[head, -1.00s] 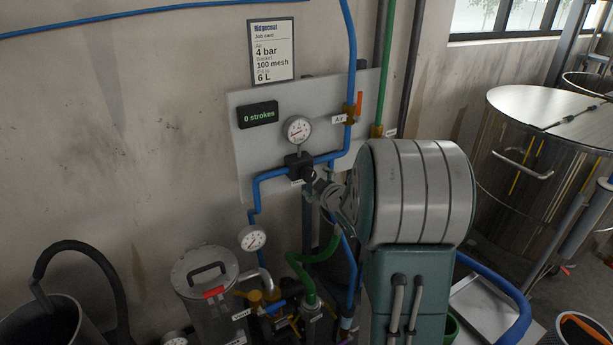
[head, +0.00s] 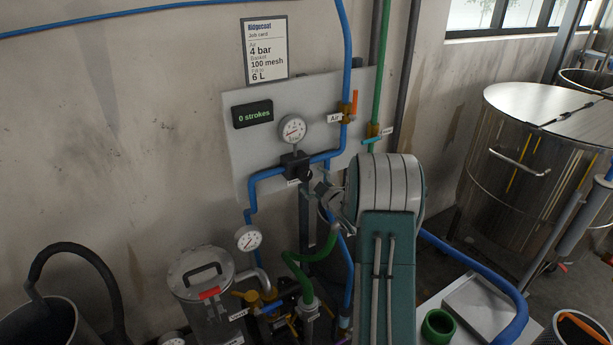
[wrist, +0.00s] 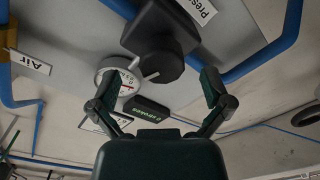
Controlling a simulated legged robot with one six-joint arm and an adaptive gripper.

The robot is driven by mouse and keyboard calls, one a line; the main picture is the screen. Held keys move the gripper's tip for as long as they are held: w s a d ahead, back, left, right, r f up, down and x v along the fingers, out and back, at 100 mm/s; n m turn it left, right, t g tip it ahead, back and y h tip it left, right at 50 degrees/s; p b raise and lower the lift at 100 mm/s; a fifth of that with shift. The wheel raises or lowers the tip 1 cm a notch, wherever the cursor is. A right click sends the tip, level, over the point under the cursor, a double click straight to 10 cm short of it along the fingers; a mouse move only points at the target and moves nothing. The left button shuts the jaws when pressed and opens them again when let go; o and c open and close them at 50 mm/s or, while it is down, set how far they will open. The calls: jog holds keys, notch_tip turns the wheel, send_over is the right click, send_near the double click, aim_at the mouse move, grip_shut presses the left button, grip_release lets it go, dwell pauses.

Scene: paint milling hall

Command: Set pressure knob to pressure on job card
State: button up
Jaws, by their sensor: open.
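The job card (head: 266,50) on the wall reads Air 4 bar, Basket 100 mesh, Fill to 6 L. The black pressure knob (wrist: 163,67) sits on its regulator block (head: 296,164), below a round white gauge (head: 292,129). The gauge also shows in the wrist view (wrist: 116,83), partly hidden; I cannot read its value surely. My gripper (wrist: 160,88) is open, its fingers apart on both sides of the knob in the wrist view, with no clear contact. In the head view my gripper (head: 328,194) is just right of and below the knob.
A display (head: 253,114) reads 0 strokes. Blue air pipe (head: 268,176) runs along the panel to an orange-handled Air valve (head: 348,108). A lidded pot (head: 200,275), a second gauge (head: 248,238) and hoses crowd below. A large steel vat (head: 540,150) stands right.

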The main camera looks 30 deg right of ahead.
aim_at(307, 177)
jog(key=shift+w+a, duration=0.15)
jog(key=shift+w, duration=0.65)
jog(key=shift+w+a, duration=0.1)
jog(key=shift+w, duration=0.7)
jog(key=shift+d, duration=0.1)
jog(key=c, duration=1.1)
jog(key=shift+c, duration=0.2)
jog(key=m, duration=0.4)
jog(key=shift+m, duration=0.4)
jog(key=m, duration=0.5)
jog(key=shift+r+m, duration=0.1)
jog(key=shift+m, duration=0.2)
jog(key=m, duration=0.5)
jog(key=shift+m+h, duration=0.3)
jog(key=m, duration=0.4)
jog(key=shift+r, duration=0.1)
jog(key=shift+m, duration=0.4)
